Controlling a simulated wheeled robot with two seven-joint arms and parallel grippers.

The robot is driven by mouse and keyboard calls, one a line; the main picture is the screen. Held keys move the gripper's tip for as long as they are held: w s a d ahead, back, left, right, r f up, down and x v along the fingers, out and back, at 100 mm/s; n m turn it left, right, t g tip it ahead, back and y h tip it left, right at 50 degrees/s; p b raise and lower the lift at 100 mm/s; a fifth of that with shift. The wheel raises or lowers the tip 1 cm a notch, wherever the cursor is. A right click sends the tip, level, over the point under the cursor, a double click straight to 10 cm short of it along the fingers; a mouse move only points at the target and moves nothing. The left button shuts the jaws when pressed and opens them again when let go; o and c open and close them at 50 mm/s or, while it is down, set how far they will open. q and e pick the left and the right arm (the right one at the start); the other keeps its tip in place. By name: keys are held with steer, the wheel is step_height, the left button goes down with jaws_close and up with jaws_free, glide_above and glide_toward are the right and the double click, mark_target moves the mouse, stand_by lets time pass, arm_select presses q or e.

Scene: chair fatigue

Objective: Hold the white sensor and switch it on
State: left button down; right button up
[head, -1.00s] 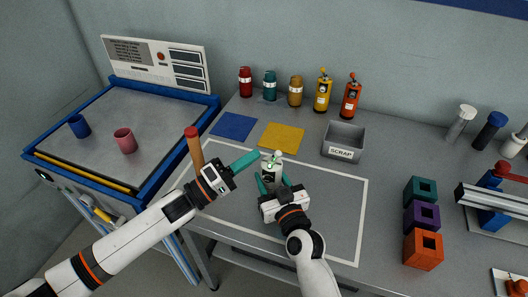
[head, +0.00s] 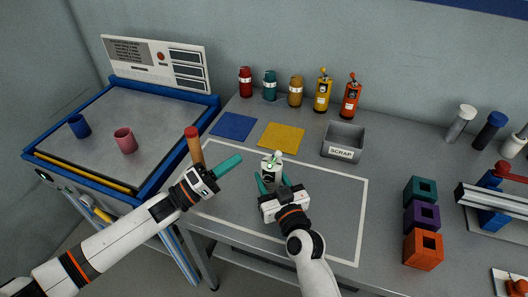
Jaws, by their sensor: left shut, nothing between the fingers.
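The white sensor (head: 271,172) stands upright on the table inside the white outline, with a dark patch on its front and a small green spot near its top. My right gripper (head: 273,182) has its green fingers on either side of the sensor's lower part and appears shut on it; its body hides the sensor's base. My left gripper (head: 236,161) is shut and empty, up and to the left of the sensor, with a clear gap between its fingertips and the sensor.
A brown upright cylinder (head: 194,145) stands close behind my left gripper. A blue mat (head: 234,125), a yellow mat (head: 281,138) and a grey scrap bin (head: 343,154) lie behind the sensor. The outlined area right of the sensor is clear.

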stand_by(0.3)
steer(key=o, duration=1.1)
steer(key=shift+s, duration=0.1)
